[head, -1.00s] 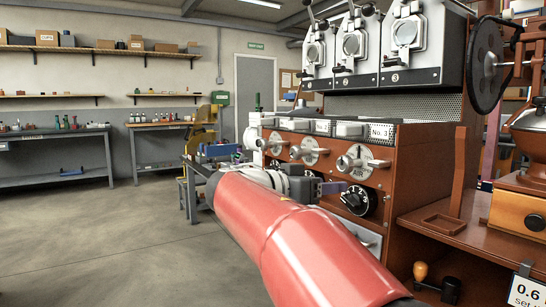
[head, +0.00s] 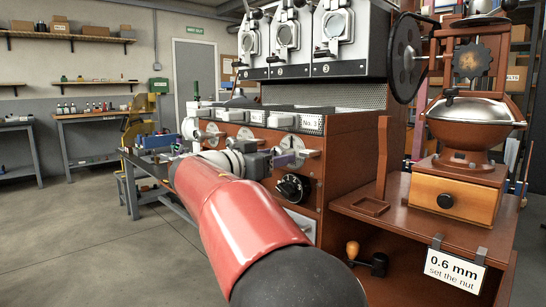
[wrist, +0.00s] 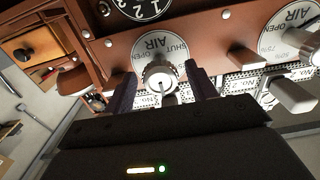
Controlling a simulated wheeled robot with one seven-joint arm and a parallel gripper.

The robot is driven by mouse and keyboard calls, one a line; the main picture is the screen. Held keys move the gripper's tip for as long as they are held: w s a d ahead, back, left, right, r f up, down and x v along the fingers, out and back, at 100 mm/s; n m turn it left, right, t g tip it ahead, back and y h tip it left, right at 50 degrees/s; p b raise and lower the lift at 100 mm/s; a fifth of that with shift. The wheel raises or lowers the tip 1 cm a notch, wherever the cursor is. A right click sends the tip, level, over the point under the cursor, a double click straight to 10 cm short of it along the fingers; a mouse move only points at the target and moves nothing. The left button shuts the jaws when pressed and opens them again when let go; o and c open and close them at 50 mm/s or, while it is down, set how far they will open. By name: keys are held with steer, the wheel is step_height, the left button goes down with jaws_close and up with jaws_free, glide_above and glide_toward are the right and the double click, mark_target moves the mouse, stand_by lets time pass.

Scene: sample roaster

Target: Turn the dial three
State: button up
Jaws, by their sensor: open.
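The AIR dial under the No. 3 label (head: 312,124) is a round white plate (wrist: 145,48) marked SHUT and OPEN, with a metal knob (wrist: 160,76) at its centre. In the wrist view my gripper (wrist: 161,82) is open, one dark finger on each side of this knob; I cannot tell whether they touch it. In the head view my gripper (head: 287,159) hides part of the dial. A black numbered dial (head: 292,188) is just below it on the wooden panel. It also shows at the wrist view's top edge (wrist: 140,8).
Other air dials sit along the panel, one at the wrist view's right (wrist: 292,35). A black handwheel (head: 405,57) stands above right. A grinder (head: 460,140) stands on the wooden shelf at right. The floor (head: 80,240) at left is clear.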

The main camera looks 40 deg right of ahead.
steer(key=shift+c, duration=0.3)
steer(key=c, duration=0.9)
